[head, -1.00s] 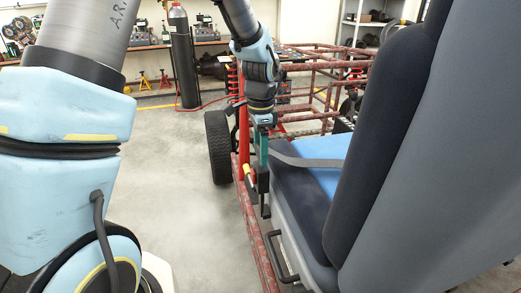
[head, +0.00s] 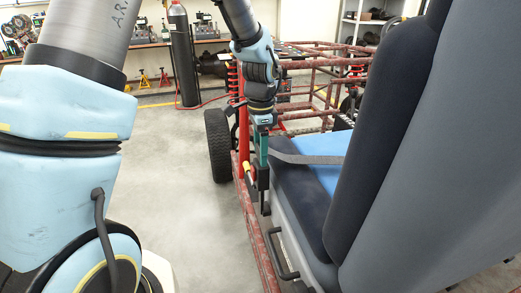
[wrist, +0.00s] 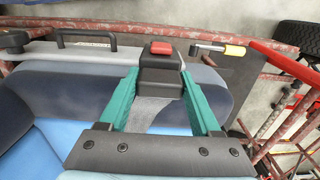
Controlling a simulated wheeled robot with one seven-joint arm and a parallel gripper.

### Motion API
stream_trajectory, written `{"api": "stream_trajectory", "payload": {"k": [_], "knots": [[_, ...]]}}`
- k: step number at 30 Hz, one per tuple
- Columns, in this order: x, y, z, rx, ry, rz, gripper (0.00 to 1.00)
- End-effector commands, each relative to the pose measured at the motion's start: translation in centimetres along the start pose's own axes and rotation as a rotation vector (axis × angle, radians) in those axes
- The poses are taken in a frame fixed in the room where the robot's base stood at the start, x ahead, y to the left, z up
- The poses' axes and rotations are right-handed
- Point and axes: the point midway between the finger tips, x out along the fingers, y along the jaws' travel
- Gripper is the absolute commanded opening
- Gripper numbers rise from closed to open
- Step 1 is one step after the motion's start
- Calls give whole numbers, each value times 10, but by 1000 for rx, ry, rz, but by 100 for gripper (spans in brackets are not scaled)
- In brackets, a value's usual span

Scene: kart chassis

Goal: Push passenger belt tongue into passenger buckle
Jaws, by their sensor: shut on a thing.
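The passenger buckle (wrist: 160,66) is a black block with a red button, at the side edge of the seat. It also shows in the head view (head: 263,178) below my gripper. My gripper (wrist: 160,82) has teal fingers, which point at the buckle and close in on its near end. The grey belt webbing (wrist: 153,112) runs between the fingers; in the head view the belt (head: 305,159) stretches right across the seat. The belt tongue itself is hidden between the fingertips and the buckle, so I cannot tell how deep it sits.
The blue and dark seat (head: 298,195) stands right of my gripper, with its tall backrest (head: 385,130) close by. Red frame tubes (head: 252,225) run along the seat's left side. A yellow-and-silver handle (wrist: 233,50) lies beside the buckle.

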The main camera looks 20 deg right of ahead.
Motion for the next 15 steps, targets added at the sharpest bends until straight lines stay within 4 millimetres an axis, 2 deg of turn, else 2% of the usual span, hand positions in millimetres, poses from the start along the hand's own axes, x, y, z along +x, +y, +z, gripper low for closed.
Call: {"api": "stream_trajectory", "payload": {"k": [13,14,15], "knots": [[9,0,0,0,0,0,6],[8,0,0,0,0,0,67],[8,0,0,0,0,0,71]]}}
